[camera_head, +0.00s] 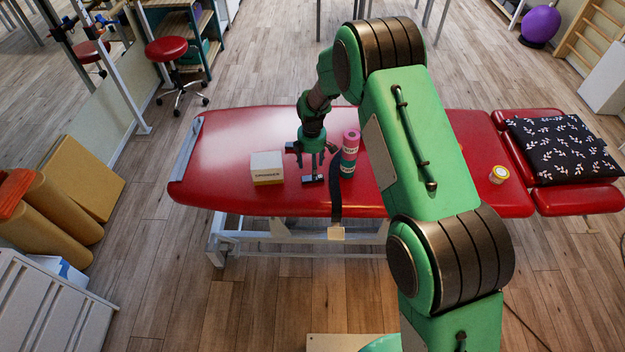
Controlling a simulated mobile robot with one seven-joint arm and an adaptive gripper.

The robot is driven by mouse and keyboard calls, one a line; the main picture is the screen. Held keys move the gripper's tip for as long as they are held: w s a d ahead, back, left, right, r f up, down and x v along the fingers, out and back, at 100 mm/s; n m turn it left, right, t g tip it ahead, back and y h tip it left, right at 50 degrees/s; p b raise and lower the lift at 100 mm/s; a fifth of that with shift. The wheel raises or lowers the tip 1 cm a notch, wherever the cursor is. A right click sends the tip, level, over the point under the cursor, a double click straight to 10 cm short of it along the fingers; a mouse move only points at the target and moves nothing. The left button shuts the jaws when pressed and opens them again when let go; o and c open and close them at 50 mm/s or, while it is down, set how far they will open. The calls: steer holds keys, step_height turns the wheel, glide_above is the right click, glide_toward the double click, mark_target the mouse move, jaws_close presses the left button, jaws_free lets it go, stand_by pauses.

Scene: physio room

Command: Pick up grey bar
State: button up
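My gripper (312,168) points down over the red treatment table, left of its middle. Its fingers look spread apart, and I see nothing clearly held between them. A small dark grey piece (312,179) shows on the red top just below the fingertips. It may be an end of the grey bar. The rest of it is hidden by the gripper or too small to make out. Another dark piece (292,148) shows at the gripper's left side, and I cannot tell whether it belongs to the bar.
A white box (267,168) stands left of the gripper. A pink and teal roll (349,152) stands close on its right, beside a dark strap (336,206) hanging over the front edge. A yellow-white tub (498,174) and a patterned pillow (566,148) lie farther right.

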steer(key=shift+a+f+b, duration=0.1)
steer(key=shift+f+b, duration=0.55)
steer(key=shift+f, duration=1.9)
steer(key=c, duration=1.3)
